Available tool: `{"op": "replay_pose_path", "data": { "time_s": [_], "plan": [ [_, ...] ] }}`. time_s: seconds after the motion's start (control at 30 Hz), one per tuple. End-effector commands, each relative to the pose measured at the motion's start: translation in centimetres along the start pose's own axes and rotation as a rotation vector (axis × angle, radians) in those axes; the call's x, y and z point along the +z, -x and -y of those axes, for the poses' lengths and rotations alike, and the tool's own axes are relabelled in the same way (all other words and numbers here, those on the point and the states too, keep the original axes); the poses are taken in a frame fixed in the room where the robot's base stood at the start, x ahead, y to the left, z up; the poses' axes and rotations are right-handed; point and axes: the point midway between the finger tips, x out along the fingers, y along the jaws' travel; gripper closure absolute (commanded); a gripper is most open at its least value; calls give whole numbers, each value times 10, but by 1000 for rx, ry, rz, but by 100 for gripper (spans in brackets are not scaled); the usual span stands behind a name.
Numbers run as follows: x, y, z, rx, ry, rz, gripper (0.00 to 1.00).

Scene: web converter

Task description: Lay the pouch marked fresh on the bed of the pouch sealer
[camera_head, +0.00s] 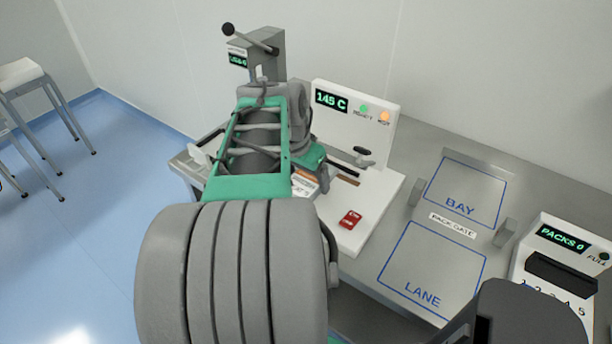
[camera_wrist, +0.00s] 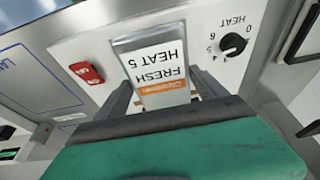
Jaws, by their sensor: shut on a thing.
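The pouch marked fresh (camera_wrist: 155,72) is pale and flat, with "FRESH HEAT 5" and an orange label. My gripper (camera_wrist: 163,88) is shut on it, one finger on each side. The pouch is over the white pouch sealer (camera_wrist: 85,47); I cannot tell whether it touches the surface. In the head view my arm covers most of the gripper, and a bit of the pouch (camera_head: 304,182) shows beside the arm. The pouch sealer (camera_head: 384,203) has a "145 C" display and a dark bar across its bed, partly hidden by my arm.
The sealer carries a red switch (camera_head: 350,219) and a black heat dial (camera_wrist: 232,44). To the right are the blue-outlined bay (camera_head: 466,185) and empty lane (camera_head: 430,270), then a "PACKS 0" counter (camera_head: 565,262). A grey post with a lever (camera_head: 268,50) stands behind my arm.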

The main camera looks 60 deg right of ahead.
Motion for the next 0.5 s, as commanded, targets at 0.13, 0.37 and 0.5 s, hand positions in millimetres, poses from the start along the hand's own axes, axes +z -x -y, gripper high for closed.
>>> {"op": "replay_pose_path", "data": {
  "time_s": [0.13,0.37,0.5],
  "plan": [
    [2,-14,0,-1,0,-1,65],
    [3,-30,0,-1,1,0,65],
    [4,-39,0,0,1,0,65]
  ]
}}
